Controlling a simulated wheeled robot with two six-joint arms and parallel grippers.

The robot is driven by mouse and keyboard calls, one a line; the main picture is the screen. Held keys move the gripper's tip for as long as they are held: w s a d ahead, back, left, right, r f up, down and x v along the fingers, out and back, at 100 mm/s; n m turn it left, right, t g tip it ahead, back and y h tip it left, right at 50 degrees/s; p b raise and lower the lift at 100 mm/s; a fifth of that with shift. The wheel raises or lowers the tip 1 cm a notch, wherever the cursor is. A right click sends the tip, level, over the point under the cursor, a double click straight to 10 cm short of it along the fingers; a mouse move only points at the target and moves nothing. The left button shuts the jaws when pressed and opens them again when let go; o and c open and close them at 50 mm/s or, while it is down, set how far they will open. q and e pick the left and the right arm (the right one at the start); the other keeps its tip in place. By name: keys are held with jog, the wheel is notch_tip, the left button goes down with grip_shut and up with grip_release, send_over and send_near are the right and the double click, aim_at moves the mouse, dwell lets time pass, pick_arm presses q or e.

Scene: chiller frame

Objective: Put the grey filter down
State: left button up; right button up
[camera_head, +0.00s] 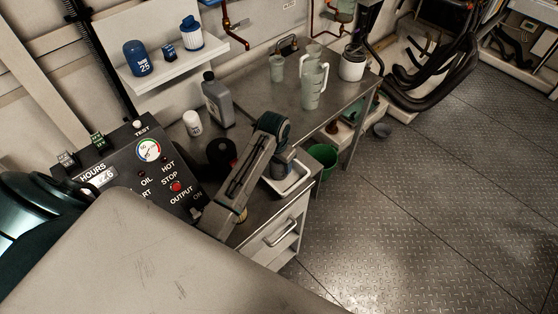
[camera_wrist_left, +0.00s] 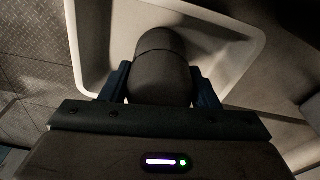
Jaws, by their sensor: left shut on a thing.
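The tray's pale rim (camera_wrist_left: 76,45) surrounds the filter in that view. I cannot tell whether the filter touches the tray floor. In the head view, the arm and gripper hide most of the filter. My right gripper is in neither view.
A grey jug-like bottle (camera_head: 217,100) and a white canister (camera_head: 192,122) stand behind the arm. A control panel (camera_head: 135,175) is at left.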

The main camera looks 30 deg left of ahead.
pick_arm(q)
jog(key=shift+r, duration=0.1)
jog(key=o, duration=0.8)
jog(key=shift+f, duration=0.2)
jog(key=o, duration=0.5)
jog(key=shift+c, duration=0.2)
jog(key=shift+r, duration=0.3)
jog(key=r+b, duration=0.1)
jog(key=r, duration=0.1)
jog(key=r+b, duration=0.1)
jog(key=r, duration=0.1)
jog(key=s+r+b, duration=0.1)
jog(key=r, duration=0.1)
jog(key=shift+r, duration=0.25)
jog(key=r+p, duration=0.1)
jog(key=r, duration=0.3)
jog(key=shift+s, duration=0.2)
jog(key=shift+s+a+r+p, duration=0.1)
jog(key=shift+s+r+p, duration=0.05)
jog(key=shift+r+p, duration=0.55)
jog(key=shift+f, duration=0.1)
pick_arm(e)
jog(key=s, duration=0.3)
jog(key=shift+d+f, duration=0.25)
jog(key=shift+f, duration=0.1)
